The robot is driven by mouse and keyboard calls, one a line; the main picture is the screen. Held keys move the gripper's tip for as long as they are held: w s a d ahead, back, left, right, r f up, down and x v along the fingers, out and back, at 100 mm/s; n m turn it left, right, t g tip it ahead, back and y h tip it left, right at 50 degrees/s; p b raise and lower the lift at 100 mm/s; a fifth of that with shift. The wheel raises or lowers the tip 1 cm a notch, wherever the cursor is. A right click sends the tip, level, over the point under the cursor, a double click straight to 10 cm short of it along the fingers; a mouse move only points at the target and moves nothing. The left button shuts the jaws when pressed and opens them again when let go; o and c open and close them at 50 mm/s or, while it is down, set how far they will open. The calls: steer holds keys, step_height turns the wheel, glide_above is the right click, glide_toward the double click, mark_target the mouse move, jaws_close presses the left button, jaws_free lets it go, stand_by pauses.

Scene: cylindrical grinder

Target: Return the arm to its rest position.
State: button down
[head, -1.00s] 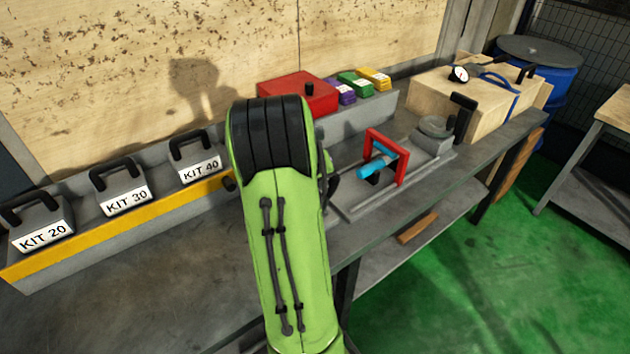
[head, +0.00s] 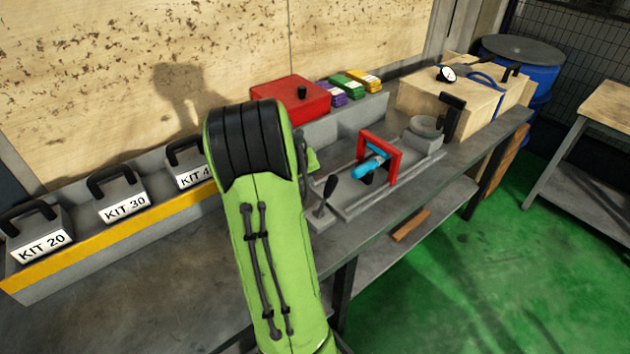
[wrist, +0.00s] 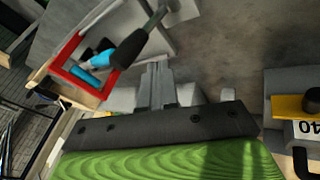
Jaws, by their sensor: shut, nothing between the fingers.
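My green arm (head: 262,240) with its black ribbed joint rises in the middle of the head view, over the front of the bench. It hides my gripper there. In the wrist view my gripper (wrist: 158,68) shows with its fingers together and nothing between them. Beyond it is the grinder, with a red frame (head: 378,158) around a light-blue cylinder (head: 370,166). A black-handled lever (head: 327,193) stands on the grinder's near side. In the wrist view this lever (wrist: 130,47) appears close to my fingers on the left; I cannot tell the gap.
Kit blocks marked 20 (head: 40,236), 30 (head: 120,200) and 40 stand in a yellow-edged tray at left; my arm partly covers KIT 40. A red box (head: 290,98) and coloured packs stand behind. A wooden box (head: 455,100) is at right. Green floor (head: 480,250) is open at right.

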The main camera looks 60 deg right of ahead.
steer(key=p+v, duration=0.1)
steer(key=v, duration=0.8)
steer(key=shift+s+d+r, duration=0.15)
steer(key=shift+d+r, duration=0.15)
steer(key=shift+r, duration=0.05)
